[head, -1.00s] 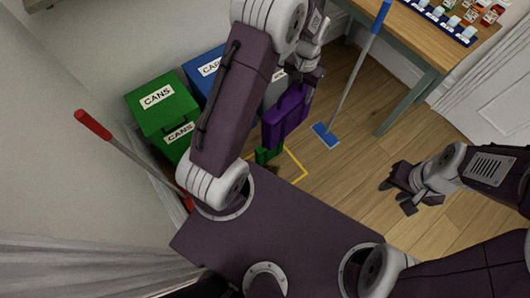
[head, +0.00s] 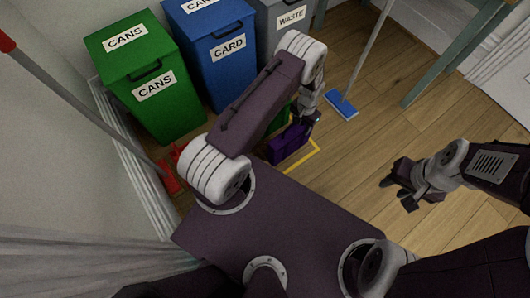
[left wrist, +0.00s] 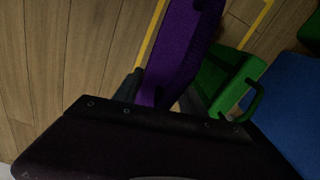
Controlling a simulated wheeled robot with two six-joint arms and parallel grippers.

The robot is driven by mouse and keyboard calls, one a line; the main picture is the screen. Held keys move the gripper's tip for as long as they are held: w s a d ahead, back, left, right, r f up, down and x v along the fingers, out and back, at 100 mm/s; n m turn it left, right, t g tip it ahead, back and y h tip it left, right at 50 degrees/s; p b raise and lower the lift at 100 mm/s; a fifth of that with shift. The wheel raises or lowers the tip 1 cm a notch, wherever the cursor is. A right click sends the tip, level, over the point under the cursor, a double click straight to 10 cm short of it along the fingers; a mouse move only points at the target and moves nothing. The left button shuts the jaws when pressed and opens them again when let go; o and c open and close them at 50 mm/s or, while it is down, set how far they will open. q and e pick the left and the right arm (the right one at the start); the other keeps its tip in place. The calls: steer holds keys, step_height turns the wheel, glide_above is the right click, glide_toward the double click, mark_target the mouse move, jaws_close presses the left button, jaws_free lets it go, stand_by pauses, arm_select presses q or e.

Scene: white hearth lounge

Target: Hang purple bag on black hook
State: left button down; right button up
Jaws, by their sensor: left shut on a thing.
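The purple bag (head: 288,146) hangs from my left gripper (head: 312,119) in the head view, just beyond the front of my base. In the left wrist view the bag (left wrist: 182,45) passes between the dark fingers of the left gripper (left wrist: 155,92), which is shut on it. No black hook is in clear view.
A green cans bin (head: 145,90), a blue card bin (head: 215,60) and a grey waste bin (head: 285,22) stand along the wall. A blue-headed mop (head: 342,104) and a red-ended pole (head: 85,120) stand nearby. A yellow line (head: 315,157) marks the floor. Floor at right is clear.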

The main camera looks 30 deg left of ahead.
arm_select(q)
steer(key=shift+f, duration=0.3)
arm_select(e)
steer(key=shift+f, duration=0.3)
